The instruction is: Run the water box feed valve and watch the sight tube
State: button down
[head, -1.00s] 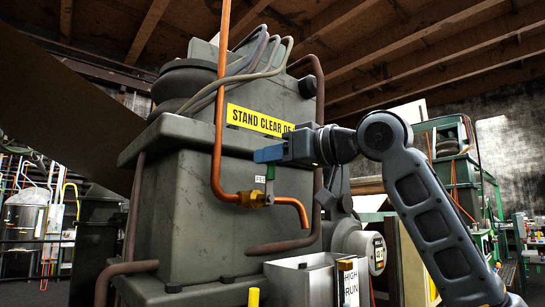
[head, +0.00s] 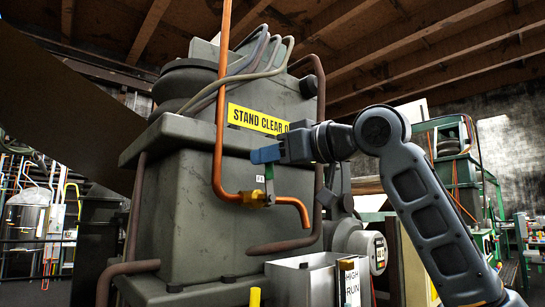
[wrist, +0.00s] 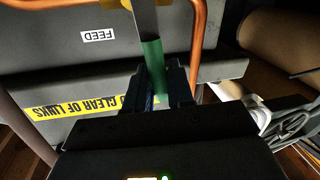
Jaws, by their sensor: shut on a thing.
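The feed valve is a brass body (head: 256,198) on a copper pipe, with a green-gripped lever (head: 269,173) standing up from it. My gripper (head: 266,154) is shut on the top of the lever; in the wrist view the green grip (wrist: 154,68) sits between the two fingers. A white FEED label (wrist: 98,35) is beside the lever. The water box (head: 298,284) is a pale open-topped box below the pipe's outlet. A sight tube with a brass-coloured top (head: 346,265) stands at its right, beside HIGH and RUN labels. Its water level is too small to read.
A large grey machine housing (head: 190,220) with a yellow STAND CLEAR sign (head: 257,119) is close behind the valve. Dark reddish pipes (head: 280,246) run along its sides. A yellow post (head: 254,297) stands at the lower front.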

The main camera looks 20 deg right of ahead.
jog(key=shift+s+a+f+n+g+h+b, duration=0.15)
jog(key=shift+s+a+f+n+h, duration=0.2)
jog(key=shift+a+n, duration=0.6)
jog(key=shift+s+a+f+n+g+h+b, duration=0.15)
jog(key=shift+a+f+n, duration=0.35)
jog(key=shift+n, duration=0.9)
jog(key=shift+s+a+f+n+h+b, duration=0.15)
jog(key=shift+s+a+f+n+h, duration=0.15)
jog(key=shift+a+n, duration=0.65)
jog(key=shift+d, duration=0.2)
jog(key=c, duration=1.1)
grip_release()
jog(key=b+v, duration=0.1)
jog(key=v, duration=0.6)
jog(key=shift+s+d+b, duration=0.2)
jog(key=shift+s+b, duration=0.1)
jog(key=shift+b, duration=0.1)
dwell(1.9)
